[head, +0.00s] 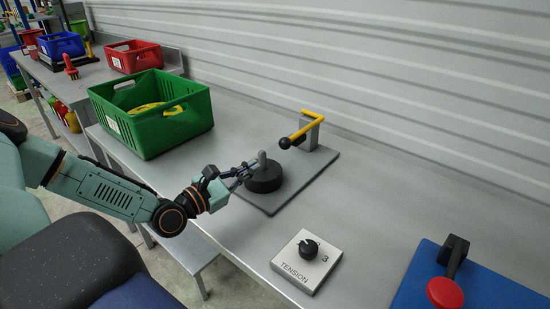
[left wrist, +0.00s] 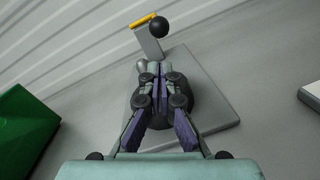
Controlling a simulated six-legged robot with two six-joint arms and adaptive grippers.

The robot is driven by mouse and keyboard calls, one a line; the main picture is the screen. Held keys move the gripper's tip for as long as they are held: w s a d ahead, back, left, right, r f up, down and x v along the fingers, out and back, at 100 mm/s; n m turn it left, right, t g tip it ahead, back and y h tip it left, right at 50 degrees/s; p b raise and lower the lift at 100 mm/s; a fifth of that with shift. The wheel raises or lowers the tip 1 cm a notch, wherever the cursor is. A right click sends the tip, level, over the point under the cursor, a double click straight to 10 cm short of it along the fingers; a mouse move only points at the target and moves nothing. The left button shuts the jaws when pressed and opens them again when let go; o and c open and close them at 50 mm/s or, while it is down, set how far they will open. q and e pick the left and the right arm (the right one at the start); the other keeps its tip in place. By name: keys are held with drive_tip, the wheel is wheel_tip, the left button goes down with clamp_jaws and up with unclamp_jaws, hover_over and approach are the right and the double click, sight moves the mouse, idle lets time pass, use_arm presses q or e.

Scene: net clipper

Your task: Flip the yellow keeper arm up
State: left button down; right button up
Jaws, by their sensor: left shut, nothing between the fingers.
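The yellow keeper arm (head: 311,125) sits on a grey post (head: 309,136) at the back of a dark grey base plate (head: 287,196). A black ball knob (head: 285,143) is at its near end. In the left wrist view the keeper arm (left wrist: 144,20) and knob (left wrist: 158,27) show at the top. A round black puck (head: 263,179) with a short grey peg (head: 262,159) stands on the plate in front of the post. My left gripper (head: 250,170) is shut and empty beside the peg, apart from the knob; whether it touches the peg I cannot tell. My right gripper is out of view.
A green crate (head: 150,138) with yellow coiled material stands left of the plate. A tension dial box (head: 307,262) is in front, and a blue board (head: 470,285) with a red knob is at the lower right. The corrugated wall (head: 400,60) runs behind the bench.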

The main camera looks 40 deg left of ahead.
use_arm(q)
drive_tip(key=shift+w+d+f+b, duration=0.15)
drive_tip(key=shift+w+f+b, duration=0.05)
drive_tip(key=shift+w+b, duration=0.6)
drive_tip(key=w+b, duration=0.1)
drive_tip(key=w, duration=0.1)
drive_tip(key=w+d+b, duration=0.1)
drive_tip(key=w+b, duration=0.1)
drive_tip(key=shift+w, duration=0.35)
drive_tip(key=shift+w+a+r+b, duration=0.1)
drive_tip(key=shift+w+b, duration=0.35)
drive_tip(key=shift+w, duration=0.65)
drive_tip(key=shift+s+r, duration=0.1)
